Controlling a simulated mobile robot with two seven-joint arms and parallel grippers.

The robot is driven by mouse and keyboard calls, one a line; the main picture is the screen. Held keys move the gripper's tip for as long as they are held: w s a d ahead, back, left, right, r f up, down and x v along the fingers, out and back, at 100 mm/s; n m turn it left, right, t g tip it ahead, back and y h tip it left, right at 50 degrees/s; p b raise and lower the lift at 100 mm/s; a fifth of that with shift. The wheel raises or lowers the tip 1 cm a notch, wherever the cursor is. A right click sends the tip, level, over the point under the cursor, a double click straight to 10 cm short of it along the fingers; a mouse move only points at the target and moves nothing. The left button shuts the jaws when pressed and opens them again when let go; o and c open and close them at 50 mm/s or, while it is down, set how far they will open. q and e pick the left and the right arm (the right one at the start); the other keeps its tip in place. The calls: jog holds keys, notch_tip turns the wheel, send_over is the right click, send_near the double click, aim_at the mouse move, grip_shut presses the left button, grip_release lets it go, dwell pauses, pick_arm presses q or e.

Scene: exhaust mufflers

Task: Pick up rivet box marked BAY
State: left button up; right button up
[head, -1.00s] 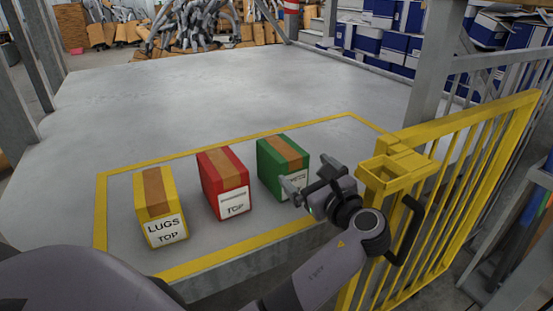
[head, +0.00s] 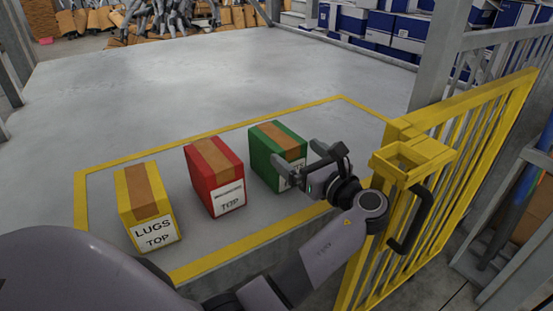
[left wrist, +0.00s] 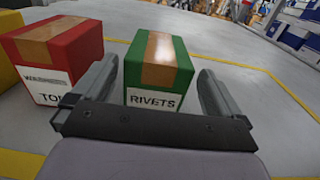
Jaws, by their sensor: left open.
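The green box (head: 278,157) with a brown tape strip stands upright on the grey platform, rightmost of three boxes. In the left wrist view the green box (left wrist: 158,62) reads RIVETS on its white label; anything below that word is hidden by my gripper, and I see no BAY mark. My left gripper (head: 294,167) is open and empty at the front of the green box. In the left wrist view my left gripper (left wrist: 157,78) has one finger toward each side of the box, not closed on it. My right gripper is not in view.
A yellow box (head: 146,205) labelled LUGS TOP is further left. A yellow gate (head: 440,190) stands right of my left gripper. The platform behind the boxes is clear.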

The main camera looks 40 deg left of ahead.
aim_at(280, 138)
pick_arm(q)
jog(key=shift+a+f, duration=0.2)
jog(key=shift+f, duration=0.3)
jog(key=shift+x, duration=3.6)
jog(key=c, duration=0.8)
jog(key=shift+r, duration=0.2)
jog(key=c, duration=0.4)
jog(key=shift+r, duration=0.1)
